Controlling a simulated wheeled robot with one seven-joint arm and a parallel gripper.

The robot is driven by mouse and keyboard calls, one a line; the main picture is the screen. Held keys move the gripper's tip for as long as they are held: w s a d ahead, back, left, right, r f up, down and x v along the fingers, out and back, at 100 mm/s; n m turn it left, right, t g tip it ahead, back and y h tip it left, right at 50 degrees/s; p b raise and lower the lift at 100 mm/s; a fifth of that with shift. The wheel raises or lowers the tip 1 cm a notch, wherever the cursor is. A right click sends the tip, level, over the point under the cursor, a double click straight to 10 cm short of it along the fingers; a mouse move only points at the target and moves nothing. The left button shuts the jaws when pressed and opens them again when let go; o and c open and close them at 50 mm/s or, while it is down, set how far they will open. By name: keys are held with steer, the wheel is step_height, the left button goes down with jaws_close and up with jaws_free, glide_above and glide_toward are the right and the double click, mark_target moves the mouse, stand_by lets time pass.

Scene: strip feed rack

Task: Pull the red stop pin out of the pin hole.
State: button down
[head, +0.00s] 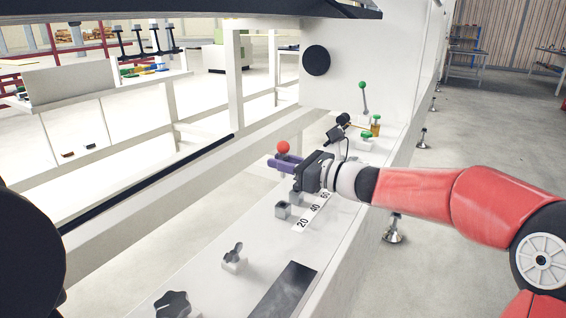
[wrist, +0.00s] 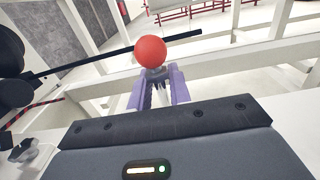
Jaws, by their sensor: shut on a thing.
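The red stop pin shows its round red ball head (head: 283,147) near the middle of the head view. In the wrist view the red ball (wrist: 150,52) sits just above the fingers, with a grey collar under it. My gripper (head: 281,162) has purple fingers, which lie on both sides of the pin just below the ball. In the wrist view the fingers (wrist: 158,92) are shut on the pin. The lower pin and the pin hole are hidden, so I cannot tell whether the pin is still in the hole.
A scale strip (head: 314,208) marked 20, 40, 60 lies on the white rail beside a small metal block (head: 283,210). A wing knob (head: 234,258) and a black star knob (head: 177,306) stand nearer. Green-topped levers (head: 366,134) and a black sensor (head: 336,134) stand beyond my gripper.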

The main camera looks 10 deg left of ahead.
mark_target(283, 142)
steer(key=shift+r, duration=1.5)
steer(key=shift+r, duration=1.5)
